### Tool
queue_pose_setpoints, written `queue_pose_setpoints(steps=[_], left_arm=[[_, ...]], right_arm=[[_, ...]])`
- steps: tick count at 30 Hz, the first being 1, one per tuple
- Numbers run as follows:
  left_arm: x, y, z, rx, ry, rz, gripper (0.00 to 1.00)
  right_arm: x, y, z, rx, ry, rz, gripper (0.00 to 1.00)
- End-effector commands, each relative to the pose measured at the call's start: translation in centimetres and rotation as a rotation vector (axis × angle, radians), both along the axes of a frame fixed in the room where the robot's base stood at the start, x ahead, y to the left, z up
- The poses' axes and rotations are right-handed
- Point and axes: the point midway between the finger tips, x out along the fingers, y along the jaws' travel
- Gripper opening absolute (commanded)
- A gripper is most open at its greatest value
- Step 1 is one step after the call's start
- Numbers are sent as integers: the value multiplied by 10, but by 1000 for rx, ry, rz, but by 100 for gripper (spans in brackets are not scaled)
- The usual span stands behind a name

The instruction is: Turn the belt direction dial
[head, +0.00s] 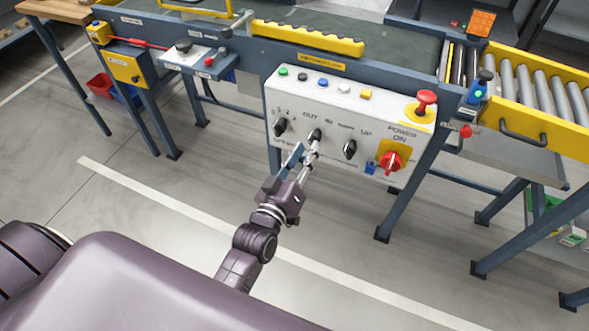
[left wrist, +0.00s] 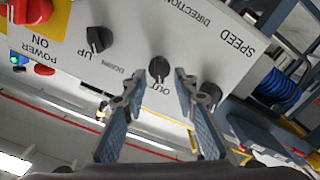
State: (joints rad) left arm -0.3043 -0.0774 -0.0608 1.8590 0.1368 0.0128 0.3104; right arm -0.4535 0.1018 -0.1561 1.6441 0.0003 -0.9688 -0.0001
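The belt direction dial (head: 314,135) is a black knob with OUT printed above it, on the white control panel (head: 330,110) of the conveyor. In the left wrist view the dial (left wrist: 158,69) appears upside down, between the two fingertips. My left gripper (head: 306,149) is open at the panel front, its fingers on either side of the dial in the picture; I cannot tell whether they touch it. In the head view the fingertips hide part of the dial's lower side. My right gripper is in neither view.
The speed dial (head: 281,127) is close on the left, and an UP knob (head: 350,149) on the right. A red power switch (head: 391,161) and a red mushroom button (head: 426,101) are farther right. Small buttons line the panel's top. The floor in front is clear.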

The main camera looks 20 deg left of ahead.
Motion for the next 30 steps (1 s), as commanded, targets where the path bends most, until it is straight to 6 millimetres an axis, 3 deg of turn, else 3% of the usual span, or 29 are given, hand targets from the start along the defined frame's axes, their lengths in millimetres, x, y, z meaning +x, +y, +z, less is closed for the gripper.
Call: queue_pose_setpoints(steps=[9,15,30], left_arm=[[-65,2,-1,0,4,-1,27],[-89,3,-1,0,4,-1,27],[-97,3,0,0,1,-1,27]], right_arm=[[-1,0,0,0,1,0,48],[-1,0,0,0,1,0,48],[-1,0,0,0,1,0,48]])
